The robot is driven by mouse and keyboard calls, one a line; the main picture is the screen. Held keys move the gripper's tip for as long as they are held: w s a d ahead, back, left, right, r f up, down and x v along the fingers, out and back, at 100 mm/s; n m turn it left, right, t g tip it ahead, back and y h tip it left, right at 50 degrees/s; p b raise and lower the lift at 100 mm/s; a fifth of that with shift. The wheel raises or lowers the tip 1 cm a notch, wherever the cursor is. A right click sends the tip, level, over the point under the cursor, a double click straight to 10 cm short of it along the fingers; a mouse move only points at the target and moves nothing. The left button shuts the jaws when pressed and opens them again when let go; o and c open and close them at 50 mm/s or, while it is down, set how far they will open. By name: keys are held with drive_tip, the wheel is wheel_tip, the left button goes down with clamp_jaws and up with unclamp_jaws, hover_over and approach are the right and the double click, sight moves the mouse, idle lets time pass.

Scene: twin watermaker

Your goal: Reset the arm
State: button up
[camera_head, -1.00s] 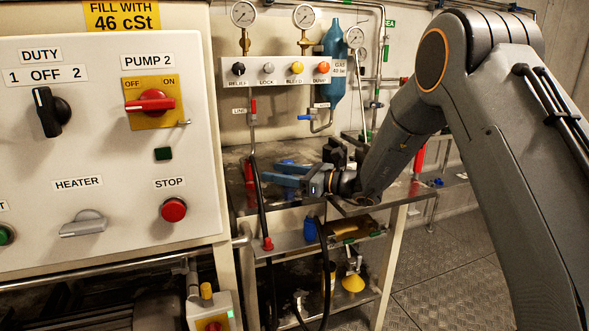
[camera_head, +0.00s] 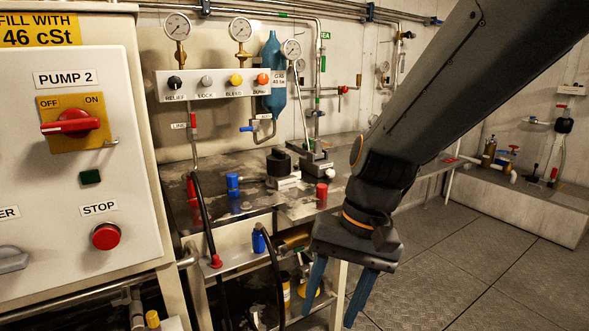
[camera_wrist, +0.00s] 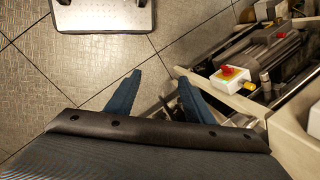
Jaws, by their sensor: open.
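My gripper (camera_head: 338,290) hangs from my arm in the head view, in front of the bench and to its right. Its two blue fingers point down and stand apart, with nothing between them. The wrist view shows the same fingers (camera_wrist: 158,98) spread apart and empty. Tiled floor shows beyond the left finger, and the bench or cabinet side lies near the right finger.
A control panel (camera_head: 100,190) with a red switch and stop button stands at the left. The metal bench (camera_head: 300,205) carries valves and fittings. A low ledge (camera_head: 530,200) stands at the right. Floor (camera_head: 480,260) between them is clear. A grey plate (camera_wrist: 103,14) lies on the floor.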

drive_tip(key=s+d+r+h+p, duration=0.1)
drive_tip(key=s+d+r+p, duration=0.1)
drive_tip(key=d+p, duration=0.4)
drive_tip(key=s+d+r+n+t+h+p, duration=0.1)
drive_tip(key=d+r+h+p, duration=0.1)
drive_tip(key=d+r+p, duration=0.2)
drive_tip(key=d+p, duration=0.3)
drive_tip(key=shift+s+d, duration=0.15)
drive_tip(key=shift+s, duration=0.2)
